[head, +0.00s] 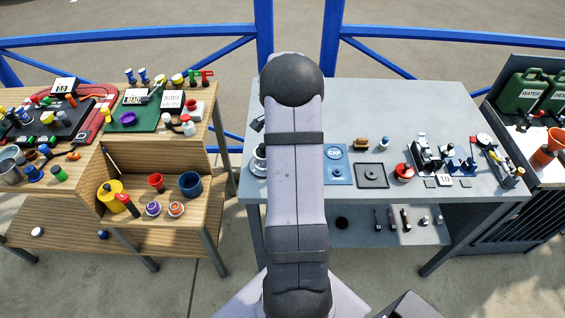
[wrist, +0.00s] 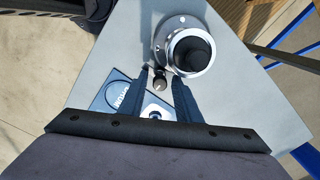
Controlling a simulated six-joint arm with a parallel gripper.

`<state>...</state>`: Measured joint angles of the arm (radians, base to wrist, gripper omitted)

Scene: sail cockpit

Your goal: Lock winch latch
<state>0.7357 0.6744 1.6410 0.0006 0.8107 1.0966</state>
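The winch (wrist: 190,50), a silver drum with a black top on a round base, stands on the grey table in the wrist view. In the head view only part of the winch (head: 258,160) shows at the left of my arm. A small dark metal knob (wrist: 160,80), which looks like the latch, sits close to the winch base. My gripper (wrist: 162,74) is open, with its two dark fingers apart on either side of the knob. I cannot tell whether either finger touches it. The gripper is hidden behind my arm in the head view.
A blue-and-white plate (wrist: 118,92) with lettering lies beside the fingers. In the head view, a blue panel (head: 338,172), a grey plate (head: 372,176) and a red round part (head: 403,172) lie to the right. The back of the grey table (head: 400,105) is clear.

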